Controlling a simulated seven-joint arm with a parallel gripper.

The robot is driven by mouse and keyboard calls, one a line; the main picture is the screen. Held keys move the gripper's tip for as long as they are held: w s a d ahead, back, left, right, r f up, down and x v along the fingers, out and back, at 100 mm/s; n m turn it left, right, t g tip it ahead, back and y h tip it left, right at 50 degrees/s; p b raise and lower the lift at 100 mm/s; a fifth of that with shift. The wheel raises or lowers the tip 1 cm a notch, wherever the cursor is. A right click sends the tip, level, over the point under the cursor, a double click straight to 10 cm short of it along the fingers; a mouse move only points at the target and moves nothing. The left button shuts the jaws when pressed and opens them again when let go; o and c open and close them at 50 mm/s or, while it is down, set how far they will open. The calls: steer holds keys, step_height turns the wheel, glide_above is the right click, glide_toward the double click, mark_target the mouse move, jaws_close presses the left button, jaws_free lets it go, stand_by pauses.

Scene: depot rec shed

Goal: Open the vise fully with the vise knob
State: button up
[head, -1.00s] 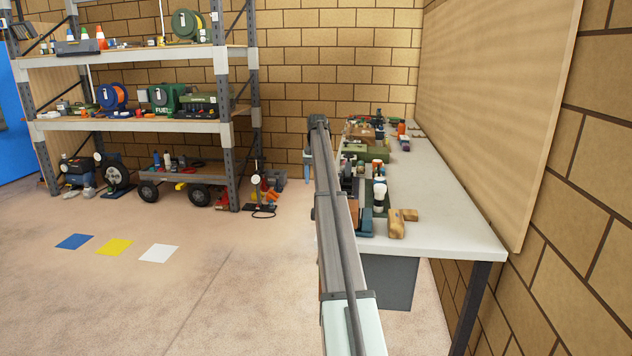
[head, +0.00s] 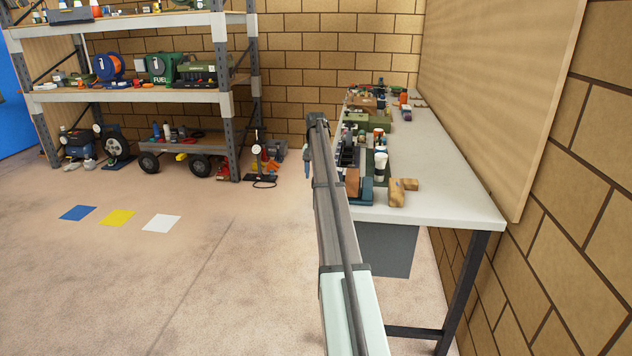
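I cannot pick out the vise or its knob for certain. A dark blue piece (head: 366,190) with a brown block (head: 352,182) against it sits at the near left edge of the workbench (head: 452,178), among crowded small items; I cannot tell whether it is part of a vise. My long arm rises from the bottom centre and hides part of the bench's left edge. A small blue-grey piece shows beside the arm's far part, too small to identify. I cannot make out my gripper's fingers.
A tan wooden block (head: 401,192) lies at the bench's near left. A green case (head: 382,148) and other items crowd its left side; its right side is clear. Shelving (head: 222,95) stands left. Blue, yellow and white squares (head: 119,218) lie on open floor.

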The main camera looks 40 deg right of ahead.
steer(key=shift+f, duration=1.8)
steer(key=c, duration=1)
steer(key=shift+o, duration=0.2)
steer(key=shift+w+d, duration=0.15)
steer(key=shift+g+y, duration=0.6)
steer(key=o, duration=1)
steer(key=shift+c, duration=0.2)
steer(key=shift+r, duration=0.15)
step_height(320, 180, up, 14)
steer(key=w+d, duration=0.1)
steer(key=shift+f, duration=0.25)
